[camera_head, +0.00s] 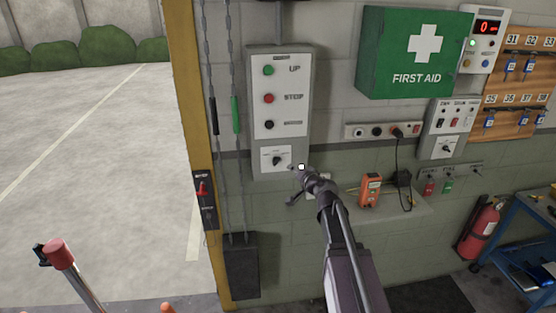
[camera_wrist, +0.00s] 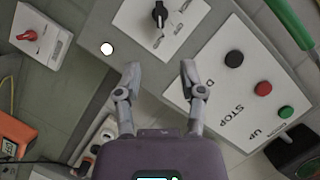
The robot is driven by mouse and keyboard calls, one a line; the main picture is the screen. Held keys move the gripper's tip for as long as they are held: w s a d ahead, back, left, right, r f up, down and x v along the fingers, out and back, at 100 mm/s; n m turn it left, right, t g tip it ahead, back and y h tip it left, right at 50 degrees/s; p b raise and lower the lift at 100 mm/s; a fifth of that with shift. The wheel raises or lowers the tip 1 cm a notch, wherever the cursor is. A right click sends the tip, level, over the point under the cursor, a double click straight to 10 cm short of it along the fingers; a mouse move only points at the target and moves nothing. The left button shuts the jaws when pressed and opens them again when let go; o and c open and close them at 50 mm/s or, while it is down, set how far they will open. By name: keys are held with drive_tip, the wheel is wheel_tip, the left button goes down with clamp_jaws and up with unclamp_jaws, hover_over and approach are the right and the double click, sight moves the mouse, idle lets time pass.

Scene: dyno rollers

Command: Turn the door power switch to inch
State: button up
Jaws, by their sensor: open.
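The grey door control panel (camera_head: 281,56) hangs on the wall, with UP, STOP and a third black button. At its lower end is a white plate with a black rotary switch (camera_head: 277,160), which also shows near the top of the wrist view (camera_wrist: 160,14). Its small position labels are not readable. My gripper (camera_head: 297,183) is just below and right of the switch in the head view. In the wrist view my gripper (camera_wrist: 159,72) has its fingers apart and empty, and the switch lies beyond the fingertips, not between them.
A white round spot (camera_wrist: 107,48) shows on the panel beside the switch plate. A box with a red knob (camera_wrist: 30,35) is at upper left. Chains (camera_head: 235,60) hang left of the panel. A ledge with an orange device (camera_head: 370,190) and a first aid box (camera_head: 415,50) are on the right.

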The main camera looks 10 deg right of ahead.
sight(278, 162)
drive_tip(key=shift+w, duration=0.1)
drive_tip(key=b+x, duration=0.3)
drive_tip(key=x, duration=1)
drive_tip(key=shift+w+a+f, duration=0.2)
drive_tip(key=shift+w+a, duration=0.05)
drive_tip(key=shift+a, duration=0.05)
clamp_jaws()
